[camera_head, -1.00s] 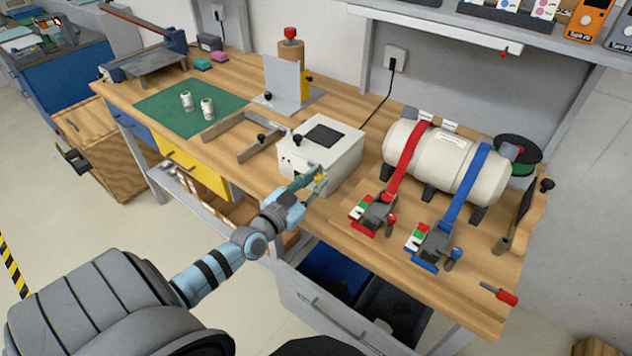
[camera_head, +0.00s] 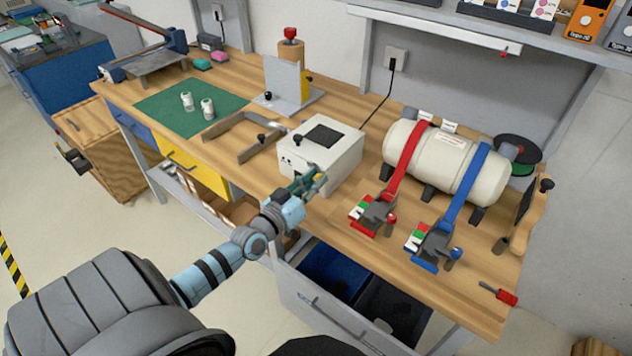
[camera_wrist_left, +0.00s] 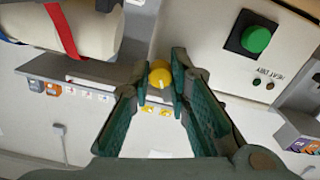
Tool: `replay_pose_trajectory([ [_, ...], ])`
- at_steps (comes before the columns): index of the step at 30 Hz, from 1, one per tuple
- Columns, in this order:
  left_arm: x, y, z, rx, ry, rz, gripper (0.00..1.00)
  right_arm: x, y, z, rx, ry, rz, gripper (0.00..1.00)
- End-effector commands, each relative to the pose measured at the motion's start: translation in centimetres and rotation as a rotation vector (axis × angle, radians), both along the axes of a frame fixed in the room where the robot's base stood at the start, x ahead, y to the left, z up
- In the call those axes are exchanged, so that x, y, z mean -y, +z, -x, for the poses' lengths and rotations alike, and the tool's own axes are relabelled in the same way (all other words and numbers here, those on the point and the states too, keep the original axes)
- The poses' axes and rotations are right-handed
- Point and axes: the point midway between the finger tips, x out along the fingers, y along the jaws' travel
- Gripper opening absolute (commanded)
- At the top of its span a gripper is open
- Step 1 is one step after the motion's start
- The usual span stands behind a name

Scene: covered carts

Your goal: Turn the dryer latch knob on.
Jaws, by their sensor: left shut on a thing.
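The dryer is a white box (camera_head: 345,165) with a dark panel on top, standing at the bench's front edge in the head view. Its yellow latch knob (camera_wrist_left: 160,77) shows between my fingertips in the left wrist view, with a pale mark line on it. In the head view the gripper hides the knob. My left gripper (camera_head: 314,181) is at the dryer's front, its green-padded fingers (camera_wrist_left: 163,76) shut on the knob from both sides. My right gripper is in neither view.
A white tank (camera_head: 443,150) with red and blue straps stands right of the dryer. An open drawer (camera_head: 320,311) juts out below the bench. A green button (camera_wrist_left: 257,39) shows beside the knob.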

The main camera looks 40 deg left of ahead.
Motion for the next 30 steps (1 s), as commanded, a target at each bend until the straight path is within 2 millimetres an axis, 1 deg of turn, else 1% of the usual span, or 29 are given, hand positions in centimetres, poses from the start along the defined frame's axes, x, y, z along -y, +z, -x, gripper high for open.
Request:
replay_pose_trajectory([
  [6,-0.06,0.15,-0.05,0.009,0.001,0.170,0.00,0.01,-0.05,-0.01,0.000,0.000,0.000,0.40],
  [13,-0.07,0.17,-0.05,0.012,0.000,0.295,0.00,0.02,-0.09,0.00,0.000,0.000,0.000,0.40],
  [21,-0.09,0.19,-0.06,0.014,0.000,0.357,0.00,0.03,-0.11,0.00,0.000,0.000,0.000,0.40],
  [30,-0.09,0.22,-0.07,0.014,0.000,0.363,0.00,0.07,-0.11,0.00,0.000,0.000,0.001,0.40],
])
